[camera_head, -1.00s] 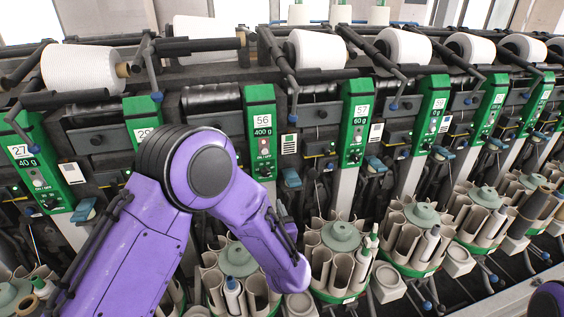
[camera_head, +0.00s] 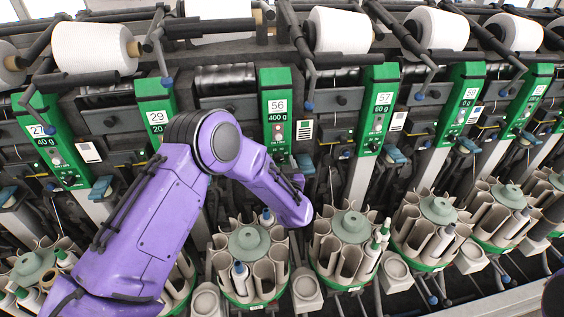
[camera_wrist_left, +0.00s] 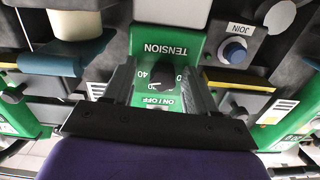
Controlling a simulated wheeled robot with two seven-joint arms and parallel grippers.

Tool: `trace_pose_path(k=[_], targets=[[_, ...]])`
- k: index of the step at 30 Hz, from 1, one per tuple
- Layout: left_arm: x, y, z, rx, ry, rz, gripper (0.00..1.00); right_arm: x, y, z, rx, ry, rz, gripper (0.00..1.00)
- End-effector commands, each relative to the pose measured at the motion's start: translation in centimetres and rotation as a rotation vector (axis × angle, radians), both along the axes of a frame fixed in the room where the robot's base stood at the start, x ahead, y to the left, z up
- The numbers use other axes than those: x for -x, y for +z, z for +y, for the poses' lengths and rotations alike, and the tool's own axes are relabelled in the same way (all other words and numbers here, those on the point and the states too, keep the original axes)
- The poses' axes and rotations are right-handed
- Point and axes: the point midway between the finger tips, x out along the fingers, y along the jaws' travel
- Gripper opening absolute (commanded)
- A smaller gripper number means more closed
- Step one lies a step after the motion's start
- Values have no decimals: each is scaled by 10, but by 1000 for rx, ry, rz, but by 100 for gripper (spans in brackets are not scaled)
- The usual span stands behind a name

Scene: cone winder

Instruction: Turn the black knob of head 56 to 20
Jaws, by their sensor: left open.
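Head 56 (camera_head: 278,106) is a green panel with a white number plate, near the middle of the head view. My left arm's purple links stand in front and below it; the fingers are hidden there. In the left wrist view, a black knob (camera_wrist_left: 163,76) sits on a green panel marked TENSION and ON/OFF, with the lettering upside down. The head number does not show in that view. My left gripper (camera_wrist_left: 160,80) is open, with one finger on each side of the knob. I cannot tell whether they touch it, or the exact setting. My right gripper is not in view.
A blue JOIN button (camera_wrist_left: 235,51) is beside the panel. Head 57 (camera_head: 381,100) stands to the right, head 29 (camera_head: 157,117) to the left. Round bobbin magazines (camera_head: 250,246) stand below, close to my arm. White cones (camera_head: 338,30) sit above.

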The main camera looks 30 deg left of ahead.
Motion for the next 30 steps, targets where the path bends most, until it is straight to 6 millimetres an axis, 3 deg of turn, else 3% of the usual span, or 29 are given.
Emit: trace_pose_path(k=[3, 9, 20, 30], targets=[[1, 0, 0, 1, 1, -1, 57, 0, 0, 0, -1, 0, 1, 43], [1, 0, 1, 1, 3, -1, 1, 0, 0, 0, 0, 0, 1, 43], [1, -2, 1, 35, 3, -27, 1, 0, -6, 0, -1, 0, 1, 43], [1, -4, 1, 222, 4, -167, 1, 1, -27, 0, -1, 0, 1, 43]])
